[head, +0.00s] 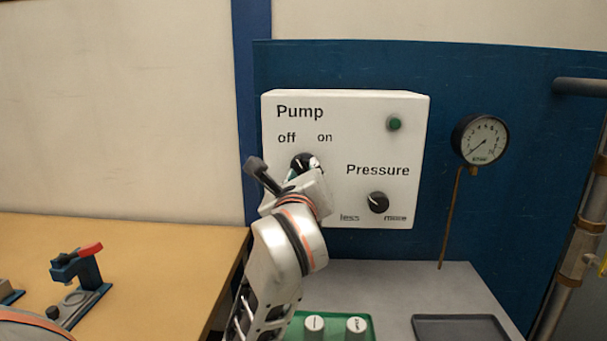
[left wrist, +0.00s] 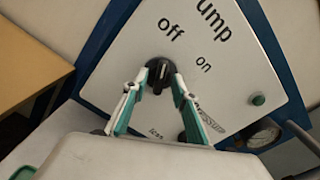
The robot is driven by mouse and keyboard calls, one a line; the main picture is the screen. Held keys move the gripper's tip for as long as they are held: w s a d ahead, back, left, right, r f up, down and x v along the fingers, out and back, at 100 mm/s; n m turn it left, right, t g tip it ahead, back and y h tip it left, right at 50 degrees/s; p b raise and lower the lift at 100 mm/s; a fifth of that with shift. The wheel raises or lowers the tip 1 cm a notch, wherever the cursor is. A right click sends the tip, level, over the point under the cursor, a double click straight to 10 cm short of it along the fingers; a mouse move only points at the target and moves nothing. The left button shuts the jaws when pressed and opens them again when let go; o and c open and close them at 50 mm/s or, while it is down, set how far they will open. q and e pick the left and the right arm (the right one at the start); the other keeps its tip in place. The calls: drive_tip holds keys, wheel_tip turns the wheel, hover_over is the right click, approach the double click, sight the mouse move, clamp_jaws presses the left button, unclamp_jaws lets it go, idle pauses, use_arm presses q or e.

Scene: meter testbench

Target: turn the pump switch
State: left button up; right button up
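The pump switch is a black round knob (head: 304,160) below the words "off" and "on" on a white control box (head: 350,120). In the left wrist view the knob (left wrist: 161,73) shows with a raised grip bar. My left gripper (head: 297,174) is at the knob and covers its lower part in the head view. In the left wrist view my left gripper (left wrist: 161,80) has its two fingers apart, one on each side of the knob. I cannot tell whether the fingertips touch it. My right gripper is not in view.
The box also has a green lamp (head: 394,124) and a black pressure knob (head: 377,202). A pressure gauge (head: 480,139) hangs to the right on the blue panel (head: 530,200). Below are a green tray (head: 367,321), a dark tray (head: 460,328) and a blue clamp (head: 80,275) with a red handle.

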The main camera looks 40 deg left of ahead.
use_arm(q)
wheel_tip(320, 180, up, 10)
idle(0.8)
